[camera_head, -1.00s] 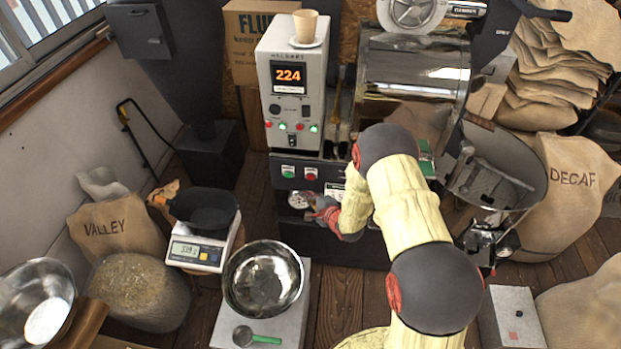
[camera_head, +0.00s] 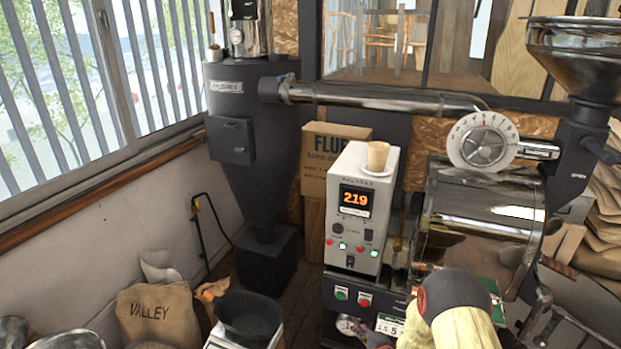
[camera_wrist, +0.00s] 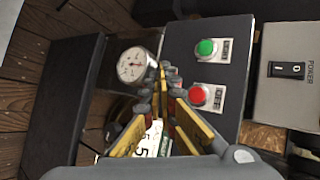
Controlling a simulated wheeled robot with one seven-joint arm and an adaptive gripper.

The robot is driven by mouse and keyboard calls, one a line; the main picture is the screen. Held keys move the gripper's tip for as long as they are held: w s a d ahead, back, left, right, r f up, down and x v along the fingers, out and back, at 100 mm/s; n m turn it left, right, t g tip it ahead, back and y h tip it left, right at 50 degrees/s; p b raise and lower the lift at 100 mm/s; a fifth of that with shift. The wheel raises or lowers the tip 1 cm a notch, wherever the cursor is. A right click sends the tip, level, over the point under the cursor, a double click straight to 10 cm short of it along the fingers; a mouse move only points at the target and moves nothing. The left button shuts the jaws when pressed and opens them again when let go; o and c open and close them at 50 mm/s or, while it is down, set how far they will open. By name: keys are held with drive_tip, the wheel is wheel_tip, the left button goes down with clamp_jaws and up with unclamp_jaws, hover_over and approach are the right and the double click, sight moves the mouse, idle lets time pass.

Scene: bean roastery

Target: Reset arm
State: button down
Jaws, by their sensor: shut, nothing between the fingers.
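My gripper (camera_wrist: 163,85) shows in the wrist view with its yellow-sided fingers together at the tips and nothing between them. It points at the front of the roaster's base, near a round gauge (camera_wrist: 132,66) and a panel with a green button (camera_wrist: 206,47) and a red button (camera_wrist: 198,95). I cannot tell if the tips touch anything. In the head view my arm (camera_head: 460,310) shows at the lower right in front of the roaster drum, and the gripper is mostly cut off at the bottom edge.
The control box (camera_head: 353,255) reads 219 and carries a paper cup (camera_head: 378,156). The roaster drum (camera_head: 475,237) stands at right, with a dialled pipe (camera_head: 395,97) above. A black bowl on a scale (camera_head: 250,317) and a VALLEY sack (camera_head: 160,315) stand lower left. A power switch (camera_wrist: 287,70) shows in the wrist view.

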drive_tip(key=s+d+f+n+g+h, duration=0.2)
drive_tip(key=s+d+f+n+g, duration=0.1)
drive_tip(key=s+f, duration=0.4)
drive_tip(key=s+d+r+n+g+h, duration=0.1)
drive_tip(key=s+d+r+n+g, duration=0.3)
drive_tip(key=s, duration=0.3)
drive_tip(key=s+a+r+n, duration=0.2)
drive_tip(key=s+r, duration=0.6)
drive_tip(key=r, duration=0.7)
drive_tip(key=s+a+r+n+t, duration=0.1)
drive_tip(key=s+r+n, duration=0.3)
drive_tip(key=s+r, duration=0.4)
drive_tip(key=s+a+r+n, duration=0.2)
drive_tip(key=s+r, duration=0.6)
drive_tip(key=r, duration=1.4)
drive_tip(key=shift+s+a+n, duration=0.2)
drive_tip(key=shift+a+n, duration=0.2)
drive_tip(key=shift+a, duration=0.4)
